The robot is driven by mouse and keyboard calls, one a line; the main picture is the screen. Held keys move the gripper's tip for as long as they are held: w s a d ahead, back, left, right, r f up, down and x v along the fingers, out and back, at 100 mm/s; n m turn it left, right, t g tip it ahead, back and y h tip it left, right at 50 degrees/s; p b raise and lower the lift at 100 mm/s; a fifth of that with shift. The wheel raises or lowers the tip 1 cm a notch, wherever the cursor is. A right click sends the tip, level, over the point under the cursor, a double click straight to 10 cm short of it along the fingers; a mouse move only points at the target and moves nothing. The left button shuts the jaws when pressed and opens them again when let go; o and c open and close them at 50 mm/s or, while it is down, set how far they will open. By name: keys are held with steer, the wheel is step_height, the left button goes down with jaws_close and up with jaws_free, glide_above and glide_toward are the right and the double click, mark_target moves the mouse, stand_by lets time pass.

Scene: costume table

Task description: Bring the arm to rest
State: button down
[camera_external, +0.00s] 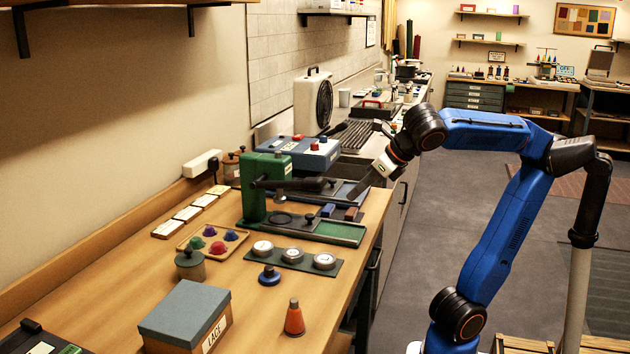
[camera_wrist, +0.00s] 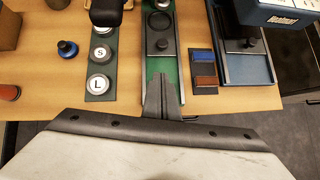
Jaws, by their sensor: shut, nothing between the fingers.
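My blue arm (camera_external: 510,225) reaches left over the edge of the costume table (camera_external: 135,270). My gripper (camera_external: 353,194) points down and left near the right end of the green press (camera_external: 254,190). In the wrist view my gripper (camera_wrist: 160,80) is shut and empty, its fingers together over the near end of the press's green base (camera_wrist: 171,68). I cannot tell how far above the base the fingertips are.
A blue and a brown block (camera_wrist: 204,81) lie right of the press base. A strip with round S and L pieces (camera_wrist: 101,53) lies left. A LACE box (camera_external: 185,318) and an orange cone (camera_external: 294,320) stand nearer. Open floor (camera_external: 440,190) lies right of the table.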

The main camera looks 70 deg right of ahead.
steer(key=shift+d+f, duration=0.1)
steer(key=s+d+f+m, duration=0.1)
steer(key=f, duration=0.1)
steer(key=s+d+f+m+g, duration=0.1)
steer(key=s+d+f, duration=0.1)
steer(key=f, duration=0.1)
steer(key=shift+d+f+m+g, duration=0.3)
steer(key=shift+d+m+g, duration=0.1)
steer(key=s+d+f+m, duration=0.2)
steer(key=f+m, duration=0.5)
steer(key=m, duration=0.3)
steer(key=s+d+f+m+g, duration=0.1)
steer(key=s+d+f+m, duration=0.1)
steer(key=f+m, duration=0.5)
steer(key=s+d+f+m+y, duration=0.1)
steer(key=s+d+f+m, duration=0.2)
steer(key=f+m, duration=0.4)
steer(key=d+m, duration=0.1)
steer(key=m, duration=0.6)
steer(key=shift+d+f, duration=0.15)
steer(key=shift+f, duration=0.2)
